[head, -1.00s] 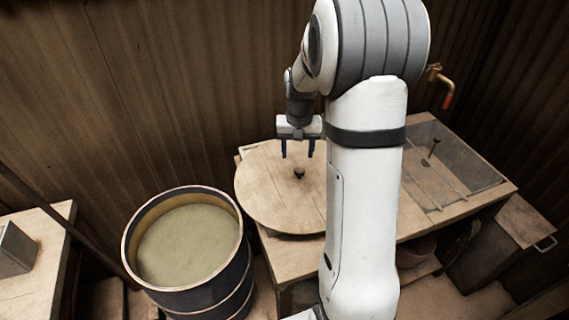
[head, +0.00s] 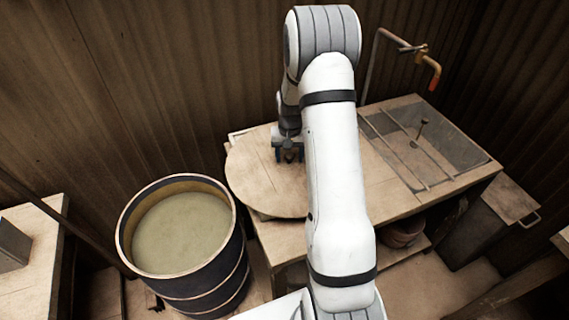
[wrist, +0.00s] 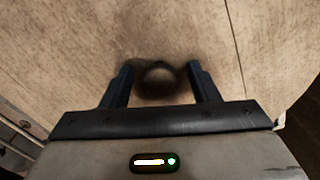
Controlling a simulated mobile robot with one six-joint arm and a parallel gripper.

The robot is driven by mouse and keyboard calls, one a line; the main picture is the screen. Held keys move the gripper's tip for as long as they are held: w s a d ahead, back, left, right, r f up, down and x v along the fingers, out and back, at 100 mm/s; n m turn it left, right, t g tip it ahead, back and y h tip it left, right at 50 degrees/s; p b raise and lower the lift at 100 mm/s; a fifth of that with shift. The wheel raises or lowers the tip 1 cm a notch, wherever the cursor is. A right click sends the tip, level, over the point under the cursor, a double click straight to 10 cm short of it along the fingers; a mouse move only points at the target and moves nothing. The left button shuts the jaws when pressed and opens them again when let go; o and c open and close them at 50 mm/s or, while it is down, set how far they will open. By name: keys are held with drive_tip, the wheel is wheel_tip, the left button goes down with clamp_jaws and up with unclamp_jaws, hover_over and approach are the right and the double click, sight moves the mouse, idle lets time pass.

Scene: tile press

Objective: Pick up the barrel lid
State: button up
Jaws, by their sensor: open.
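The barrel lid (head: 262,188) is a round pale wooden disc lying flat on the workbench, partly hidden behind my arm in the head view. In the wrist view the lid (wrist: 60,60) fills most of the picture, and its dark round knob (wrist: 160,73) shows between my fingers. My gripper (head: 289,157) is low over the lid at the knob. In the wrist view my gripper (wrist: 160,72) is open, with one blue finger on each side of the knob and a gap at both sides. The open barrel (head: 187,283) stands left of the bench, holding a greenish-grey content.
The workbench (head: 385,200) carries a sunken basin (head: 440,150) with bars on its right side. A second table (head: 30,270) stands at far left. A dark bin (head: 495,225) is at right.

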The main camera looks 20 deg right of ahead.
drive_tip(key=shift+c, duration=0.5)
clamp_jaws()
